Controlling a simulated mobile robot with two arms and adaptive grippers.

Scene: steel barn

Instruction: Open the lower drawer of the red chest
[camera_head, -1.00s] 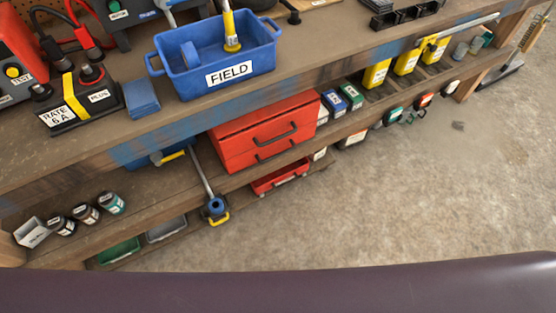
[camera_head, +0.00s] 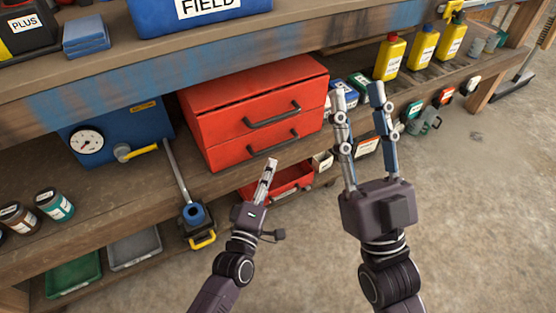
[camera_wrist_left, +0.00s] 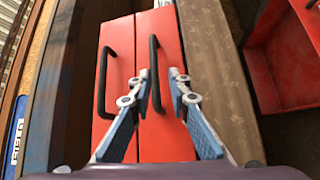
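The red chest (camera_head: 232,97) sits on the lower shelf of the workbench, with two shut drawers, each with a dark bar handle. The lower drawer (camera_head: 230,153) has its handle (camera_head: 273,143) just beyond my left gripper (camera_head: 270,167). In the left wrist view, the upper handle (camera_wrist_left: 103,80) lies to the left. The lower handle (camera_wrist_left: 154,72) shows between the fingertips of my left gripper (camera_wrist_left: 161,76), which are apart; I cannot tell whether they touch it. My right gripper (camera_head: 359,91) is open and empty, raised to the right of the chest.
A blue box with a gauge (camera_head: 118,137) and a long bar with a blue and yellow end (camera_head: 193,215) are left of the chest. A red open bin (camera_head: 290,181) sits below it. Yellow bottles (camera_head: 390,57) stand at right.

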